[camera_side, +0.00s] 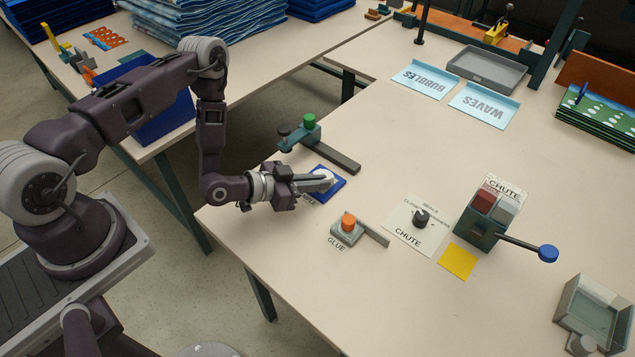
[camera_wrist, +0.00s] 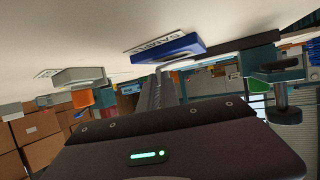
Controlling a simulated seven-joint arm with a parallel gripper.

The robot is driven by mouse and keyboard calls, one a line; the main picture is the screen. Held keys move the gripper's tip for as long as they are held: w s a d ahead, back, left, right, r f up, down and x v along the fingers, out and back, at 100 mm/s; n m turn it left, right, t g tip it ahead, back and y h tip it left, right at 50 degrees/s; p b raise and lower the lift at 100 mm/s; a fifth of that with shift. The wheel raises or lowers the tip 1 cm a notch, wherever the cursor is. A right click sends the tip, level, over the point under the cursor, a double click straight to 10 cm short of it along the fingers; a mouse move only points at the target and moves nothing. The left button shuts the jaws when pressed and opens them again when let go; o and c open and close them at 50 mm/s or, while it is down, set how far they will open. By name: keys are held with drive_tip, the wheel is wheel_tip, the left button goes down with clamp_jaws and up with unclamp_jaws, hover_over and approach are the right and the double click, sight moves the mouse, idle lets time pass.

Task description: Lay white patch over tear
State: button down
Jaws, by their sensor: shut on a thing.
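A blue sample piece (camera_side: 338,187) lies on the table near its left edge. It also shows in the wrist view (camera_wrist: 178,47), beside a card with partly legible lettering. My gripper (camera_side: 328,183) reaches over the blue piece from the left, its fingers low and nearly level. In the wrist view, the fingers (camera_wrist: 163,78) end close to the blue piece. They are shut on a thin white patch (camera_wrist: 180,64), of which only a sliver shows there. A pale rounded part of the patch (camera_side: 326,173) shows at the fingertips in the side view. The tear cannot be made out.
A dark bar fixture with a green knob (camera_side: 309,122) stands just behind the blue piece. A glue station with an orange knob (camera_side: 348,222) stands to the right front. Further right are a chute box (camera_side: 485,217) with a blue-knobbed lever and a yellow square (camera_side: 458,261).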

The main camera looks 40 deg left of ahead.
drive_tip(key=shift+f, duration=0.25)
drive_tip(key=shift+f, duration=0.1)
drive_tip(key=shift+f, duration=0.1)
drive_tip(key=c, duration=1.6)
unclamp_jaws()
